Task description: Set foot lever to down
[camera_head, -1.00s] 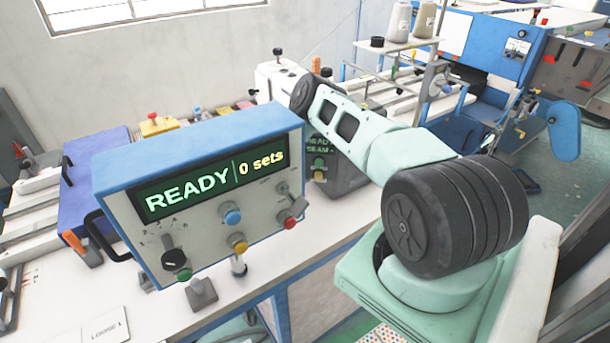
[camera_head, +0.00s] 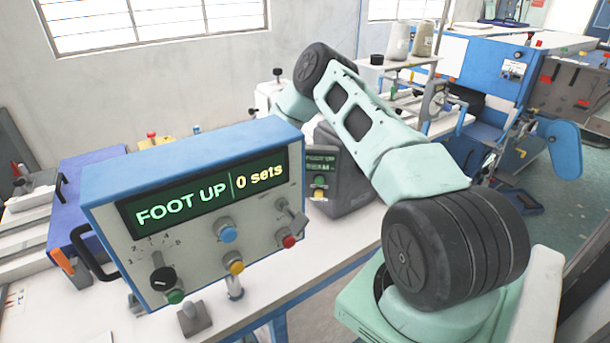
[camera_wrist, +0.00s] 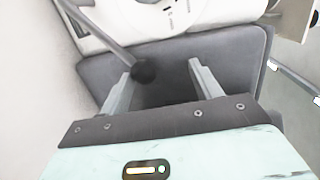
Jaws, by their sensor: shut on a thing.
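The foot lever (camera_wrist: 110,35) shows in the wrist view as a thin grey rod ending in a dark ball knob (camera_wrist: 143,70). It slants down from the upper left beside the white sewing machine body (camera_wrist: 190,15). My gripper (camera_wrist: 158,67) has its two pale fingers around the knob, which lies nearer the left finger. In the head view my gripper and the lever are hidden behind my arm and the console. The console (camera_head: 200,180) display (camera_head: 205,190) reads "FOOT UP" and "0 sets".
A grey machine housing (camera_head: 345,170) with buttons stands behind the console on the white bench (camera_head: 285,275). A blue box (camera_head: 85,195) lies at the left. Blue machinery (camera_head: 490,70) and thread cones (camera_head: 397,40) stand at the back right.

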